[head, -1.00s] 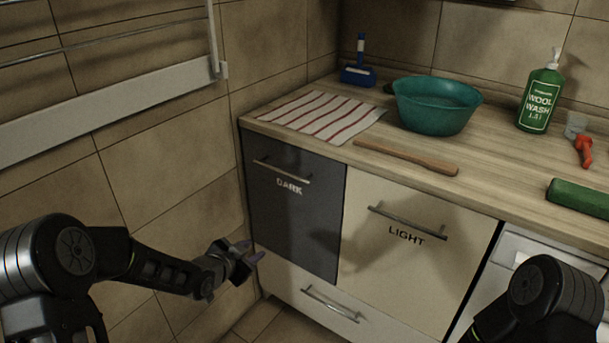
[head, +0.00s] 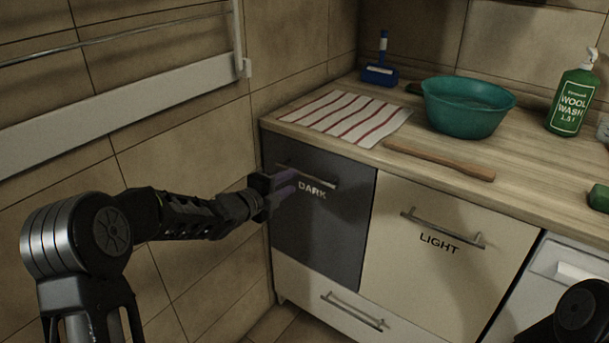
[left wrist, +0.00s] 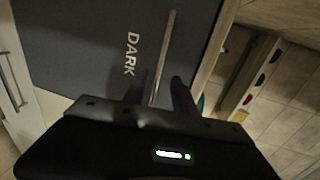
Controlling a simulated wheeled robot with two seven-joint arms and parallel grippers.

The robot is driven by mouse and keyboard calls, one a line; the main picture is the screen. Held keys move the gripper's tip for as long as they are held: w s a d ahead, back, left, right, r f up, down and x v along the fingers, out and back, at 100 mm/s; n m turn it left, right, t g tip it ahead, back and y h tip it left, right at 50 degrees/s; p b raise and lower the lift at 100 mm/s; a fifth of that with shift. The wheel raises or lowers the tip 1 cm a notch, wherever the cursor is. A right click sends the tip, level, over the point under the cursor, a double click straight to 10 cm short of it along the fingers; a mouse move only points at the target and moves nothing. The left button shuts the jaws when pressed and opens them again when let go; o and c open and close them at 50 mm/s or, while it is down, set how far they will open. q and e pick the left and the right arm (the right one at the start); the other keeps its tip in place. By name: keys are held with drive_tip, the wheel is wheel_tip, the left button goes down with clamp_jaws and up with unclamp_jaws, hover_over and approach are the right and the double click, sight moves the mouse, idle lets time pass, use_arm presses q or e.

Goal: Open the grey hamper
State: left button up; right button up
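The grey hamper (head: 322,239) is the dark front marked "DARK" at the left end of the counter, and it is closed flush with its neighbour. Its metal bar handle (head: 308,176) runs along the top, and it also shows in the left wrist view (left wrist: 163,58). My left gripper (head: 287,184) is in front of the handle's left part. In the left wrist view its two fingers (left wrist: 160,92) are spread apart with the end of the handle between them. I cannot tell whether they touch it. My right gripper is out of view.
Right of the hamper is a cream front marked "LIGHT" (head: 445,268), with a low drawer (head: 335,312) below. On the counter are a striped towel (head: 345,114), a teal basin (head: 466,118), a wooden stick (head: 438,160) and a green bottle (head: 573,98). A tiled wall stands close on the left.

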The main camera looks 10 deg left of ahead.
sight(303, 175)
use_arm(q)
drive_tip(key=x, duration=0.7)
drive_tip(key=shift+w+d+f, duration=0.1)
drive_tip(key=shift+w, duration=0.2)
clamp_jaws()
idle(1.2)
